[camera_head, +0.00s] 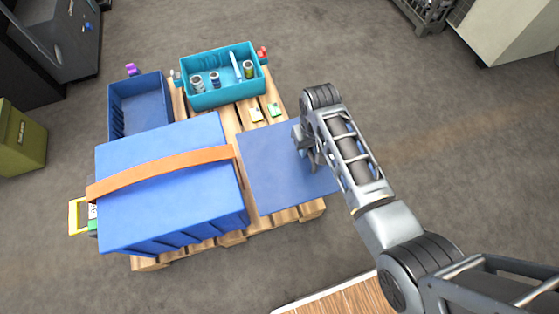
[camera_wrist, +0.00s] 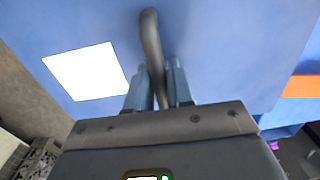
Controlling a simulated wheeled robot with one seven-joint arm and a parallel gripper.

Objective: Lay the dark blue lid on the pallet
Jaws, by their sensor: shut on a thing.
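The dark blue lid (camera_head: 270,165) is a flat panel, held level or nearly so over the right part of the wooden pallet (camera_head: 312,209). Its right corner reaches past the pallet's edge. I cannot tell whether it touches the slats. My gripper (camera_head: 309,153) is at the lid's right side and partly hidden by my arm. In the wrist view, the fingers (camera_wrist: 155,86) are shut on the lid's dark curved handle (camera_wrist: 151,38). The lid's blue face with a white square label (camera_wrist: 86,71) fills much of that view.
A large blue box (camera_head: 185,205) with an orange strap (camera_head: 165,168) stands close left of the lid. A teal bin (camera_head: 225,99) with small items and an open blue bin (camera_head: 142,113) stand behind. Two small cards (camera_head: 265,112) lie on the slats. Floor right of the pallet is clear.

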